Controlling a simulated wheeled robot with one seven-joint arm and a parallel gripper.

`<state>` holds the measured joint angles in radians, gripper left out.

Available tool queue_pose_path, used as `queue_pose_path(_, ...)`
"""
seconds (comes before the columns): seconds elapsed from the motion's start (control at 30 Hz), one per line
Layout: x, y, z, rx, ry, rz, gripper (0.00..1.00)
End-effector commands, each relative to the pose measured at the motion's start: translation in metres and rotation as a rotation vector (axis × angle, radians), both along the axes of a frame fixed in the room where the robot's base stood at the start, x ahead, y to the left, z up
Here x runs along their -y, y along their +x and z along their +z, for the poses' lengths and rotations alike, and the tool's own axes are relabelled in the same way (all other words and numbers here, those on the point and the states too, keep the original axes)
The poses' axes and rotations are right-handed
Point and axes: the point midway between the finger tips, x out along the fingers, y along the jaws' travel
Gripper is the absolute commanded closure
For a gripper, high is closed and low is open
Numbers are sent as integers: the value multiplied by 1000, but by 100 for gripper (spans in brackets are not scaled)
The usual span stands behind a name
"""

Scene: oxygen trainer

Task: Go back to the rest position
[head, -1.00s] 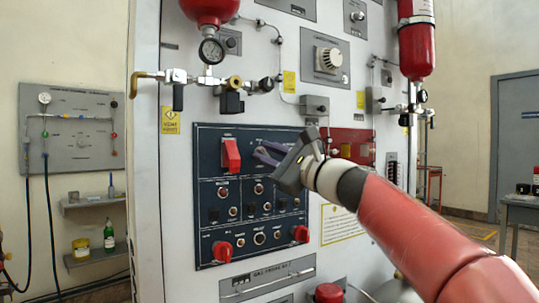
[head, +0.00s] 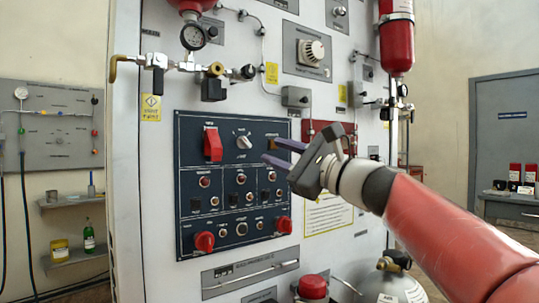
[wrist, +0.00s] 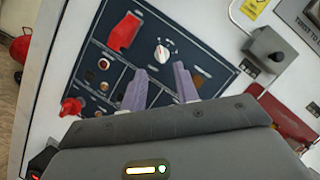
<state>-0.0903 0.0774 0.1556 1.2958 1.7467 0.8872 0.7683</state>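My gripper (head: 277,153) is in front of the upper right part of the dark blue control panel (head: 187,243). Its two purple-grey fingers are apart with nothing between them. In the wrist view the fingers (wrist: 158,90) also show spread, below a white rotary knob (wrist: 162,53). In the head view that knob (head: 243,142) is clear of the fingers, to their left. A red switch (head: 212,145) sits at the panel's upper left and also shows in the wrist view (wrist: 124,32).
The white trainer cabinet carries gauges, valves, a red cylinder (head: 397,38) and a grey dial box (head: 307,52). A grey cylinder (head: 393,287) stands low at the right. A wall panel (head: 52,125) and shelves are at the left. A table (head: 510,207) stands at the right.

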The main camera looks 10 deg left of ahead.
Motion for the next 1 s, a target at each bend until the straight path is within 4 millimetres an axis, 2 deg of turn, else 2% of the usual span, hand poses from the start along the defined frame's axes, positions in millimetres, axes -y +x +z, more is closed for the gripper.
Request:
queue_pose_path(0.4, 1, 0, -1, 1, -4, -2, 69)
queue_pose_path(0.47, 1, -3, -6, 8, -30, -11, 69)
queue_pose_path(0.53, 3, -9, -20, 35, -107, -35, 69)
queue_pose_path(0.57, 5, -13, -30, 51, -158, -51, 69)
queue_pose_path(0.67, 19, -34, -79, 131, -400, -111, 69)
queue_pose_path(0.73, 38, -52, -124, 195, -614, -144, 69)
queue_pose_path(0.8, 61, -72, -169, 258, -826, -158, 69)
queue_pose_path(0.87, 83, -91, -206, 307, -997, -153, 69)
queue_pose_path(1.0, 140, -137, -285, 408, -1367, -91, 69)
